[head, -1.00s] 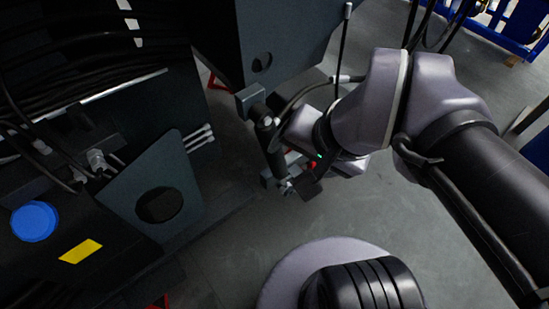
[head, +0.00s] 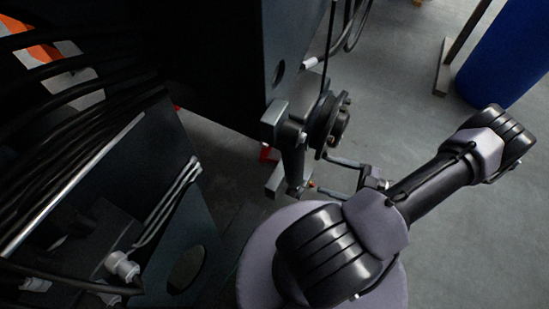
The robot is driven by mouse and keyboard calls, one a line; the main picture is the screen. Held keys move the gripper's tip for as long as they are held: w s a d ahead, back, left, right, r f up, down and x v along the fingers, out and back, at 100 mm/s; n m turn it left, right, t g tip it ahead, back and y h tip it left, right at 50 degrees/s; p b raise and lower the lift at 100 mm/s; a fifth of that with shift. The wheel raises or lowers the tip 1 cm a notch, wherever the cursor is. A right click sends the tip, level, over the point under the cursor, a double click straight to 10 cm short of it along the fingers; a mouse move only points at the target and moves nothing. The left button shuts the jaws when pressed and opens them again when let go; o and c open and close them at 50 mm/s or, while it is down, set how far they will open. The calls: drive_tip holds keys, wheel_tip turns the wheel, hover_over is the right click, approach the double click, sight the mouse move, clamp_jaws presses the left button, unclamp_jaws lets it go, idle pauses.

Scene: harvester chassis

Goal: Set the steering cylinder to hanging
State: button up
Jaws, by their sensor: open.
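A dark upright cylinder (head: 293,166) stands beside the chassis corner, left of centre; it looks like the steering cylinder, though I cannot be sure. Its upper end meets a grey block (head: 273,121), and a grey lug (head: 276,179) sits near its lower end. A round hub with studs (head: 328,121) is just right of its top. My gripper (head: 319,172) seems to be the small two-pronged shape below the hub, its prongs spread and pointing left toward the cylinder. It looks empty. I cannot tell whether it touches anything. My arm hides its back part.
The dark chassis panel (head: 292,40) rises above the cylinder. Black hoses (head: 75,100) and grey plates fill the left side. A hose with a pale fitting (head: 316,62) hangs near the panel. A blue barrel (head: 510,60) stands at the upper right. Grey floor (head: 400,110) is open on the right.

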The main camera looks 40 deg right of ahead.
sight(294, 174)
drive_tip(key=b+x, duration=0.3)
drive_tip(key=x, duration=1.1)
drive_tip(key=shift+w+a, duration=0.2)
drive_tip(key=shift+a, duration=0.05)
